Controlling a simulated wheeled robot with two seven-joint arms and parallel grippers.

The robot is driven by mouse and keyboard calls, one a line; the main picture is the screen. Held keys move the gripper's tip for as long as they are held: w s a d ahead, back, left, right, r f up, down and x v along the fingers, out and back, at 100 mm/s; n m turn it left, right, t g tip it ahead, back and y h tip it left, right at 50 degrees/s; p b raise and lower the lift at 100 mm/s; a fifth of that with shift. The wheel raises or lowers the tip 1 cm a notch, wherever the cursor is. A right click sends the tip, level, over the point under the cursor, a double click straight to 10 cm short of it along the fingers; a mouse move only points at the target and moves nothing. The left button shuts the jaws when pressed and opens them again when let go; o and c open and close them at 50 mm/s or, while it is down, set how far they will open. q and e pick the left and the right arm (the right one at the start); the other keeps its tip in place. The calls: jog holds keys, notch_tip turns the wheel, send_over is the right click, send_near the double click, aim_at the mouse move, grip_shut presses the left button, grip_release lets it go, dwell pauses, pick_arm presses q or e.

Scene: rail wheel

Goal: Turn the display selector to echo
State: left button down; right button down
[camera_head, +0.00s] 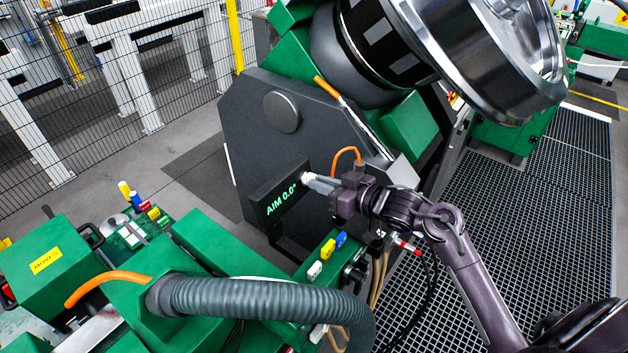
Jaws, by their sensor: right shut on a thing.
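The display (281,198) is a dark box on the grey machine plate and reads "AIM 0.0°" in green. The selector (305,178) is a small pale knob at the display's right end, mostly hidden by my fingers. My right gripper (313,181) comes in from the right with its fingertips at the knob, shut on it. I cannot tell which way the knob points. My left gripper is not in view.
A large steel wheel (500,60) hangs over the upper right. Yellow, blue and white connectors (327,250) sit on the green rail below the display. A grey corrugated hose (255,298) crosses the front. A mesh fence (110,80) stands at the back left.

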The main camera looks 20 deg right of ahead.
jog(key=m, duration=0.4)
jog(key=shift+a, duration=0.1)
jog(key=m, duration=0.5)
dwell(0.4)
jog(key=shift+m, duration=0.5)
jog(key=c, duration=1.3)
grip_release()
jog(key=shift+a, duration=0.1)
